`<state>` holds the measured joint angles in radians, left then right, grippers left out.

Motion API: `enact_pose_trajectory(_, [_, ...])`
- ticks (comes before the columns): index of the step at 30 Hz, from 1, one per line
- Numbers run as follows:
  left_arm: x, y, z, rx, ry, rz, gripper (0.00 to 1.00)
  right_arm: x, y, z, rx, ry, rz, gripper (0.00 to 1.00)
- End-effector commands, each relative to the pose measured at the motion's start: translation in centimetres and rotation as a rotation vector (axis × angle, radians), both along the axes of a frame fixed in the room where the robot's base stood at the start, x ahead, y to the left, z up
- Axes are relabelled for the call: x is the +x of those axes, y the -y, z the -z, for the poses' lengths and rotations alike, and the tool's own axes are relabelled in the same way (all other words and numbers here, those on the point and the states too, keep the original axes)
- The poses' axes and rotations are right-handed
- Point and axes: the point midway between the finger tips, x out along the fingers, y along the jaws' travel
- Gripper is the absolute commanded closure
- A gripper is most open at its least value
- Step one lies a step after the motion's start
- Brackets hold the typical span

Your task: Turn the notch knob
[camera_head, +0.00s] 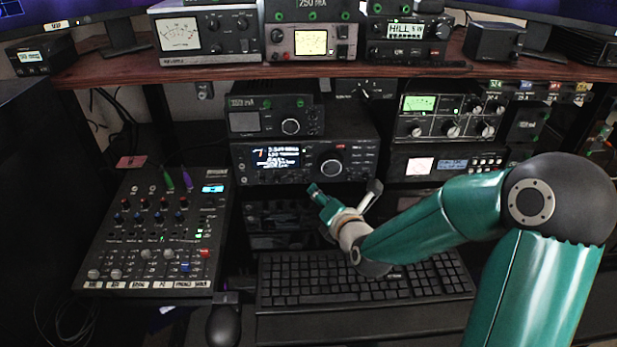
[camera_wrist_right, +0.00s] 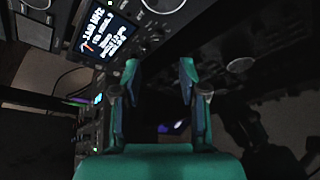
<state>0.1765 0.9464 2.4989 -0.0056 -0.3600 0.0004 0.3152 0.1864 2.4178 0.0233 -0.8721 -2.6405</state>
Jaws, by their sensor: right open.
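My right gripper (camera_head: 344,190) is open and empty, above the keyboard and just in front of the lower edge of the black radio (camera_head: 306,159). Its two fingers stand apart in the right wrist view (camera_wrist_right: 159,72), touching no knob that I can see. The radio has a lit screen (camera_head: 277,158) and a large round tuning knob (camera_head: 332,168). The screen (camera_wrist_right: 103,33) and the large knob (camera_wrist_right: 162,4) also show in the right wrist view. Labels are too small to read, so I cannot tell which knob is the notch knob. My left gripper is out of view.
A keyboard (camera_head: 365,281) lies below my right arm, with a mouse (camera_head: 223,325) beside it. A mixer (camera_head: 155,232) with several knobs is at the left. More radio units (camera_head: 440,118) are stacked at the right, under a wooden shelf (camera_head: 360,70).

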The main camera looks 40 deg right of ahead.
Motion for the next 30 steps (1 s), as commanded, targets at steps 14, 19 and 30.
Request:
enact_pose_trajectory(14, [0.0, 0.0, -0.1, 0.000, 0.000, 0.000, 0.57, 7.8, 2.0, 2.3, 0.000, -0.001, -0.002, 0.57])
enact_pose_trajectory(19, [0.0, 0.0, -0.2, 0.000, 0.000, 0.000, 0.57, 8.6, 2.1, 2.5, -0.001, -0.001, -0.003, 0.57])
enact_pose_trajectory(30, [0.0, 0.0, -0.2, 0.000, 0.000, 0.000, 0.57, 8.7, 2.0, 2.5, -0.001, -0.001, -0.004, 0.78])
